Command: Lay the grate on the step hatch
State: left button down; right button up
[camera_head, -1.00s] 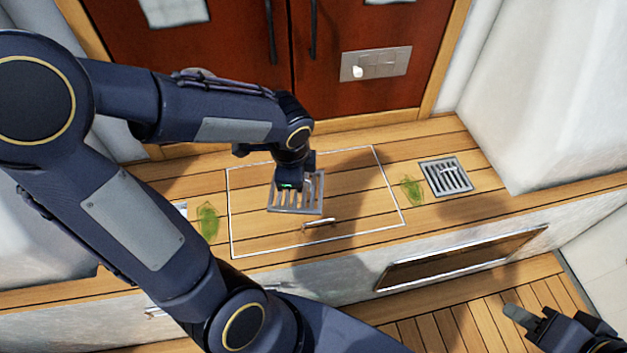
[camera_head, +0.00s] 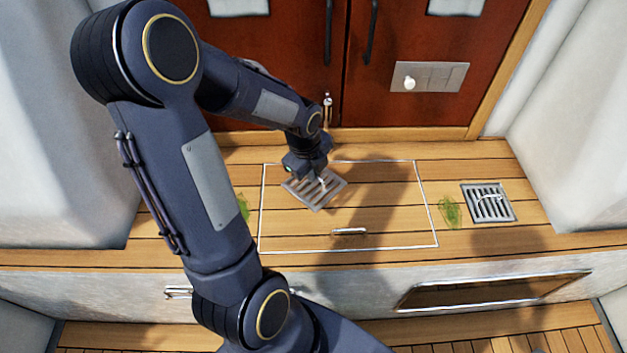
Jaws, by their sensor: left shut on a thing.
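The step hatch (camera_head: 390,222) is a wooden plank panel outlined in white, with a small metal handle (camera_head: 349,231) near its front edge. A grey slotted grate (camera_head: 322,197) is over the back left part of the hatch, turned at an angle to the planks. My left gripper (camera_head: 318,176) is shut on the grate from above; the arm hides part of its back edge. I cannot tell whether the grate touches the hatch. A second slotted grate (camera_head: 490,213) with a handle lies on the planks to the right of the hatch. My right gripper is not in view.
Red double doors (camera_head: 420,40) stand behind the step. Green weed patches lie right of the hatch (camera_head: 449,211) and left of it (camera_head: 243,207). White walls close both sides. A dark framed recess (camera_head: 490,291) is in the front face. The hatch's right half is clear.

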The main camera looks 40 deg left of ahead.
aim_at(327, 172)
pick_arm(q)
jog(key=w+f, duration=0.1)
jog(key=a+f, duration=0.1)
jog(key=shift+w+a+f, duration=0.2)
jog(key=shift+w+f, duration=0.15)
jog(key=shift+w+a+f+b, duration=0.1)
jog(key=shift+f+b, duration=0.6)
jog(key=shift+f, duration=0.9)
jog(key=shift+f, duration=0.15)
jog(key=c, duration=1.6)
grip_release()
